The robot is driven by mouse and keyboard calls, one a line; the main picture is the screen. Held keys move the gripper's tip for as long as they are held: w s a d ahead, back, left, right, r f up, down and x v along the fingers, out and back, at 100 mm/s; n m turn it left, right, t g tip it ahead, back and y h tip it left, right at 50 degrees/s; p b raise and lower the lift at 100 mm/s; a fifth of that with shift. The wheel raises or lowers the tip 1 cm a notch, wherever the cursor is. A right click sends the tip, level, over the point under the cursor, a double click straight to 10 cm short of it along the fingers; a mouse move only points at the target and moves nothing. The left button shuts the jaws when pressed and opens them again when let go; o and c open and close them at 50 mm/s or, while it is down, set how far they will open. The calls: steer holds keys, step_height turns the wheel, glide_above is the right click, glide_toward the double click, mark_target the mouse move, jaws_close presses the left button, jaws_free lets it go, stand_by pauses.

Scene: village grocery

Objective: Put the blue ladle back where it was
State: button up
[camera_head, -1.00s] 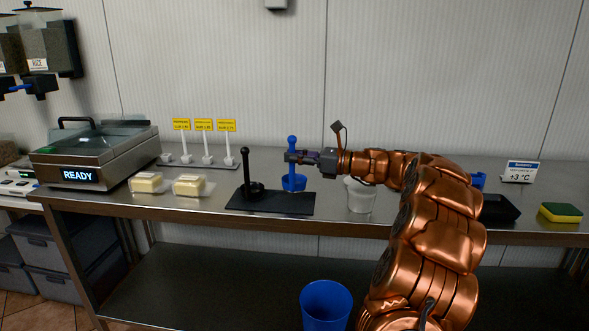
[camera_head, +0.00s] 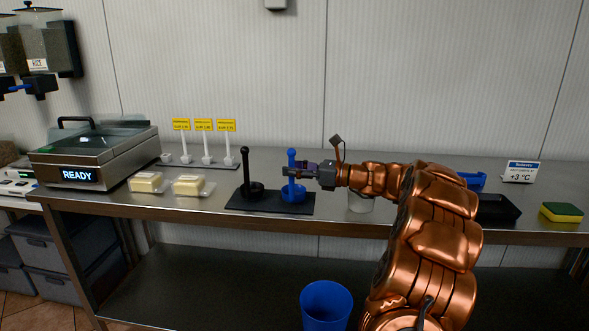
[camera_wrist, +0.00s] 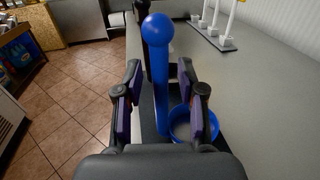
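The blue ladle (camera_head: 292,192) stands upright on the right part of the black mat (camera_head: 270,208), its bowl down at the mat. My gripper (camera_head: 293,171) is at its handle, from the right in the head view. In the wrist view, the blue handle (camera_wrist: 158,75) rises between the two fingers (camera_wrist: 162,112), with gaps on both sides, so the gripper is open around it. The blue bowl (camera_wrist: 190,122) shows beside the right finger, partly hidden by it. A black ladle (camera_head: 248,184) stands on the left part of the mat.
A whitish tub (camera_head: 360,203) stands under my arm, right of the mat. Butter packs (camera_head: 188,185) lie to the left, and white scoops with yellow tags (camera_head: 206,150) stand behind. A black tray (camera_head: 497,209) and a sponge (camera_head: 561,212) lie at right.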

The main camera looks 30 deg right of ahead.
steer(key=shift+r, duration=0.1)
steer(key=v, duration=1.2)
steer(key=shift+p, duration=0.35)
steer(key=s+a+f+n+g+y, duration=0.15)
steer(key=a+n+g, duration=0.3)
steer(key=a, duration=0.95)
steer(key=s+a+f+n+g, duration=0.15)
steer(key=a+n+g, duration=0.3)
steer(key=a, duration=0.85)
steer(key=s+a+f+n+g+h, duration=0.3)
steer(key=s+a+f+n+g, duration=0.3)
steer(key=s+a, duration=0.5)
steer(key=s+d+f+n+h, duration=0.1)
steer(key=s+f+n+h, duration=0.2)
steer(key=s, duration=0.4)
steer(key=s+d+f+n+g+h, duration=0.1)
steer(key=s+f+n+h, duration=0.2)
steer(key=s+n, duration=0.3)
steer(key=s+d+f+n+g+h, duration=0.1)
steer(key=s+f+n+h, duration=0.2)
steer(key=s, duration=0.5)
steer(key=shift+s+n, duration=0.2)
steer(key=shift+n, duration=0.5)
